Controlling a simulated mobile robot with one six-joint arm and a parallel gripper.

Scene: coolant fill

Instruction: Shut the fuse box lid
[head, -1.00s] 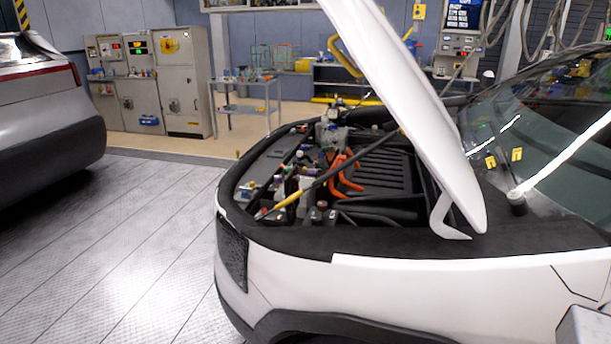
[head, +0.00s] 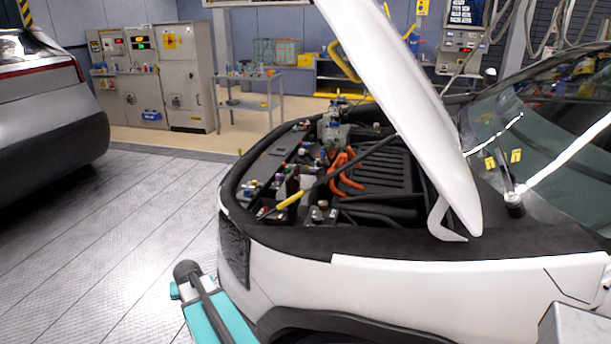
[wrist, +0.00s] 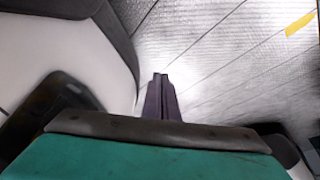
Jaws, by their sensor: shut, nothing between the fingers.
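The white car's engine bay (head: 330,165) is open in the head view, under a raised white hood (head: 415,110). It is crowded with small parts, and I cannot tell the fuse box or its lid from the others. My gripper (wrist: 161,80) shows in the wrist view, its dark fingers together and empty, over the grey floor. The car's white body (wrist: 70,45) is beside it on the left. In the head view a teal part of my arm shows low in front of the bumper; the fingers are not clear there.
A black hood prop with a yellow grip (head: 290,200) slants across the bay. A grey car (head: 45,105) stands at left. Grey cabinets (head: 185,80) and a metal cart (head: 255,95) stand behind. The tiled floor (head: 140,230) between the cars is clear.

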